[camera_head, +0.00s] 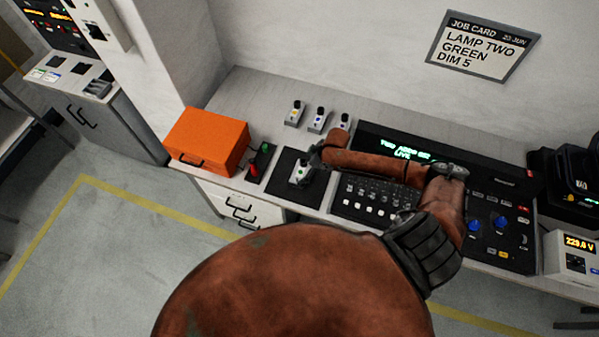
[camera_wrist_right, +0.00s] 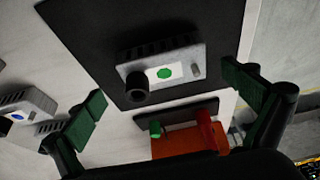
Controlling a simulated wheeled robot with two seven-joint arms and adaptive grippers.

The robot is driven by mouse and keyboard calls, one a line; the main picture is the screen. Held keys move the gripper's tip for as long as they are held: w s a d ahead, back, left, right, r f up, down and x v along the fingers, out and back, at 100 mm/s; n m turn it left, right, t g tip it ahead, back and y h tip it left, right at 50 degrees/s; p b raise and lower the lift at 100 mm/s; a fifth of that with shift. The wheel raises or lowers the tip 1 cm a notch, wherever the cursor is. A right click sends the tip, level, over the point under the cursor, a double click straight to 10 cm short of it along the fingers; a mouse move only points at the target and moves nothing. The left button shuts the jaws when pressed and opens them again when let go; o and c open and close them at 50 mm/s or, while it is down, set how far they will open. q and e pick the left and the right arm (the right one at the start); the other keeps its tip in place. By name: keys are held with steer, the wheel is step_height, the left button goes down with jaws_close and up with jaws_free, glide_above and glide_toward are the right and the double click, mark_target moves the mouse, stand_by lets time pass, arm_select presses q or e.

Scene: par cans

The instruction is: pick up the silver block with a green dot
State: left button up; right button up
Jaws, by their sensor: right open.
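The silver block with a green dot (camera_head: 301,172) stands on a black mat (camera_head: 287,187) near the front of the bench. In the right wrist view the block (camera_wrist_right: 188,57) shows its white label with the green dot, a black knob and dark fins. My right gripper (camera_head: 312,155) is beside and just above the block in the head view, partly overlapping it. In the wrist view its two green-padded fingers (camera_wrist_right: 168,98) are spread wide and empty, with the block beyond them between their lines. I cannot see contact. My left gripper is not in view.
Similar silver blocks stand behind, including a blue-dotted one (camera_head: 317,119). An orange box (camera_head: 207,140) and a small black device with red and green parts (camera_head: 259,163) are left of the mat. A black control console (camera_head: 490,222) fills the right. A job card (camera_head: 482,46) hangs behind.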

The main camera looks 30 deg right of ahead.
mark_target(302, 172)
steer(key=x, duration=0.3)
steer(key=shift+a+f, duration=0.25)
steer(key=shift+a, duration=0.05)
steer(key=shift+w+a+f, duration=0.15)
steer(key=shift+f, duration=0.4)
steer(key=c, duration=1.5)
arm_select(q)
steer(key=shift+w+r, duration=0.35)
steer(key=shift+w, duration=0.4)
arm_select(e)
steer(key=shift+c, duration=0.4)
steer(key=shift+w+r, duration=0.1)
